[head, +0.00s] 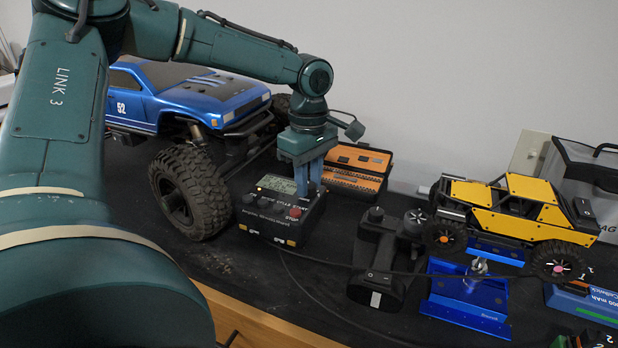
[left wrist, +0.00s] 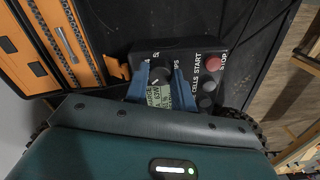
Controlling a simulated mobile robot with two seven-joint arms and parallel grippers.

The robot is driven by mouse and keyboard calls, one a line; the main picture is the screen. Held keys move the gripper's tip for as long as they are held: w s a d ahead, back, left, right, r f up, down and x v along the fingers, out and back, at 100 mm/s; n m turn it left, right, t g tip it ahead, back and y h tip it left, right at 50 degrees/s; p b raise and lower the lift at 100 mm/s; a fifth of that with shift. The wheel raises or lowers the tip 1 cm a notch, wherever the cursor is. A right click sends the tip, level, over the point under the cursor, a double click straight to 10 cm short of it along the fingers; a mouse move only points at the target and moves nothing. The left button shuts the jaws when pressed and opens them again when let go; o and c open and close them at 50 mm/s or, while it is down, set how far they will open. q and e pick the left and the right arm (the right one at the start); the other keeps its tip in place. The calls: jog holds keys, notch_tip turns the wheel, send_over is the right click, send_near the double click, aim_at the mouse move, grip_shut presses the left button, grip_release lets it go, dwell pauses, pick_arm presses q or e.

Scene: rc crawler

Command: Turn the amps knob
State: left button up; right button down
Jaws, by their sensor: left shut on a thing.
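The black charger (head: 270,222) sits on the dark bench mat, with a lit display, dark buttons and a red button (head: 295,212) on its top. My left gripper (head: 309,190) reaches down over the charger's back right part in the head view and hides the knob there. In the left wrist view, the dark amps knob (left wrist: 160,74) has a light pointer line and stands between the blue fingers of my left gripper (left wrist: 161,82), which are shut on it. The printed label beside it is partly covered by a finger. My right gripper is not in view.
A blue truck (head: 190,100) stands left of the charger, its tyre close by. An orange box (head: 355,168) is behind. A black transmitter (head: 380,250), cables and a yellow crawler (head: 510,205) on a blue stand (head: 465,300) are to the right. The wooden bench edge is in front.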

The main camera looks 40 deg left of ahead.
pick_arm(q)
jog(key=o, duration=1)
jog(key=shift+r, duration=0.1)
notch_tip(320, 180, up, 13)
jog(key=shift+b, duration=0.45)
